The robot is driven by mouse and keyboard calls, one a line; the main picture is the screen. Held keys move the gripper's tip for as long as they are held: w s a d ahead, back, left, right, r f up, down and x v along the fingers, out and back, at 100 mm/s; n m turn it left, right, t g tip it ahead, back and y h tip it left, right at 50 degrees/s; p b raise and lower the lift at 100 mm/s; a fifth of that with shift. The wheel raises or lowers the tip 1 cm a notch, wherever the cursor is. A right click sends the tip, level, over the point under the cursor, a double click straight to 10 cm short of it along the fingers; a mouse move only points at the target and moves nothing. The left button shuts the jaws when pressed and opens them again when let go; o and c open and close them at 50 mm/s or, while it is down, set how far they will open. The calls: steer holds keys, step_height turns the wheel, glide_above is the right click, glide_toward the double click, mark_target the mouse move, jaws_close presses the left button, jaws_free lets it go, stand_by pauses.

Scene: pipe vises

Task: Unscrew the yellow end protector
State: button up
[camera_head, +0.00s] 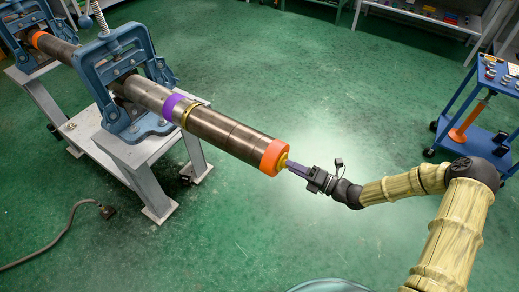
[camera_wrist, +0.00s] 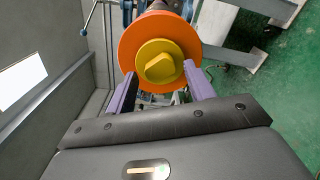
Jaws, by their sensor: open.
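The yellow end protector (camera_wrist: 158,62) is a round cap with a raised grip, on the end of the pipe (camera_head: 222,127). An orange ring (camera_wrist: 128,48) surrounds it; in the head view this orange band (camera_head: 274,157) shows at the pipe's near end. In the head view only a little of the yellow protector (camera_head: 283,163) shows, between the orange band and my gripper (camera_head: 290,166). In the wrist view my gripper (camera_wrist: 160,88) is open, with one purple finger on each side below the yellow grip. Whether the fingers touch the protector I cannot tell.
Blue pipe vises (camera_head: 122,75) hold the pipe on grey stands (camera_head: 150,160). A blue trolley (camera_head: 490,95) with small items stands at the right. A cable (camera_head: 65,232) lies on the green floor at the left. The floor below the pipe's end is clear.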

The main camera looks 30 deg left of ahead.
steer(key=shift+a, duration=0.7)
steer(key=c, duration=1.1)
steer(key=shift+d+n+p, duration=0.1)
steer(key=shift+n+p, duration=1.6)
steer(key=shift+n, duration=5.3)
